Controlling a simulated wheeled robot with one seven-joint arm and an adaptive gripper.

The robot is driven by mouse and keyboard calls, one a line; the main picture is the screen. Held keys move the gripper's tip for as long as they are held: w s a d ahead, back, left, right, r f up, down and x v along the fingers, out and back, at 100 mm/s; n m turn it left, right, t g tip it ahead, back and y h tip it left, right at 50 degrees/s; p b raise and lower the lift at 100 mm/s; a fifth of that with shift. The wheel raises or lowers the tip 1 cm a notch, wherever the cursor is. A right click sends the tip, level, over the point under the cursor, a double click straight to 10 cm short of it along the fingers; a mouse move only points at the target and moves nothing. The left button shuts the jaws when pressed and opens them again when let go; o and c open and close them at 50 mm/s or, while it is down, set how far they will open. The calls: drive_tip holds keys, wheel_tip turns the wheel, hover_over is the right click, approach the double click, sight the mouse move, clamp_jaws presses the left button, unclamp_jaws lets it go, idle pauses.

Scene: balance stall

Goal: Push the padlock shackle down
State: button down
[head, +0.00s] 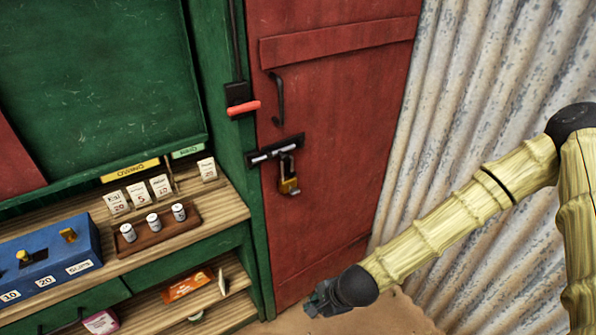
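The padlock (289,186) has a brass-coloured body and hangs below the black door bolt (297,139) on the red door. Its shackle (287,163) shows above the body near the bolt. It is too small to tell whether the shackle is raised or seated. My gripper (318,303) is low in the head view, below and slightly right of the padlock, well apart from it. Its dark fingers are small and partly hidden by the wrist, so their opening cannot be made out.
The red door (345,110) has a black pull handle (278,100). A red lever (243,108) juts out at its left. A wooden counter (215,217) with a tray (190,224) of small cylinders and a blue box (50,262) stands left. Corrugated metal (480,80) is on the right.

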drive_tip(key=w+a+r+m+t+y, duration=0.2)
drive_tip(key=w+r+m, duration=0.4)
drive_tip(key=w+r, duration=0.7)
drive_tip(key=w+d+r+m+t+y, duration=0.1)
drive_tip(key=w+d+r+m, duration=0.1)
drive_tip(key=r, duration=0.8)
drive_tip(key=w+d+r+m+t+y, duration=0.1)
drive_tip(key=w+r+m, duration=0.3)
drive_tip(key=r, duration=0.6)
drive_tip(key=shift+w+d+r+m+t+b, duration=0.15)
drive_tip(key=shift+w+d+m+t+b, duration=0.35)
drive_tip(key=shift+w, duration=0.75)
drive_tip(key=shift+d, duration=0.15)
drive_tip(key=p+x, duration=0.4)
drive_tip(key=x, duration=1)
